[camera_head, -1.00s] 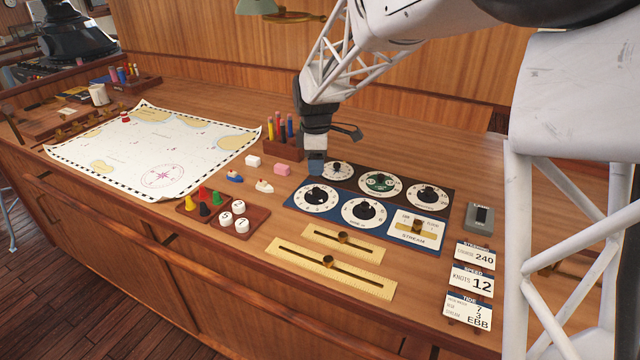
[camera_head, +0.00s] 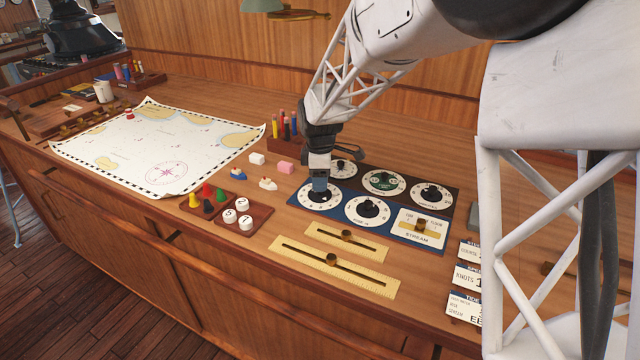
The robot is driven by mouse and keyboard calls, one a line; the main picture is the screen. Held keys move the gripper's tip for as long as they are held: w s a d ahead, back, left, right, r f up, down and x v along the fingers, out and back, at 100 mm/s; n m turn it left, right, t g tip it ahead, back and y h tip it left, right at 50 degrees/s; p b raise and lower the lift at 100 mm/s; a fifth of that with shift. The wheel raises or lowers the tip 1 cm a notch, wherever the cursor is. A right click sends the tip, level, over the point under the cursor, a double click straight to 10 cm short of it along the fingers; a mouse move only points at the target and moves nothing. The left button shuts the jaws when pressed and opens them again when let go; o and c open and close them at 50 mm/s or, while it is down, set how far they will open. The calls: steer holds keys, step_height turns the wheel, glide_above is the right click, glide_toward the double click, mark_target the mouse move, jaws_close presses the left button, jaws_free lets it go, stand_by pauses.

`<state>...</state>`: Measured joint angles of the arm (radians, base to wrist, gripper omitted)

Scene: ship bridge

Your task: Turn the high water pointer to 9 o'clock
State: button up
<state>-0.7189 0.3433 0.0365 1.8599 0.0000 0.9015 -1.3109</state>
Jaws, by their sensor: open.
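A blue panel (camera_head: 383,233) at the front of the dial group carries two white clock-like dials with black knobs and a STREAM slider (camera_head: 421,226). My gripper (camera_head: 320,190) is open, pointing down over the knob of the left dial (camera_head: 308,203), and hides most of that knob. I cannot tell whether its fingers touch the knob or where its pointer stands. The middle dial (camera_head: 354,214) with its black knob stands clear to the right. The dial labels are too small to read, so I cannot confirm which is high water.
A dark panel behind holds three more dials, including a green-centred one (camera_head: 383,182). Brass sliders (camera_head: 334,268) lie in front. Small ships and blocks (camera_head: 286,167), a pen holder (camera_head: 284,143) and a tray of pegs (camera_head: 207,198) stand to the left. Label cards (camera_head: 466,276) are at right.

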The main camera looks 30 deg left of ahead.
steer(key=shift+f, duration=1)
steer(key=shift+c, duration=0.2)
steer(key=c, duration=0.9)
steer(key=shift+m, duration=0.3)
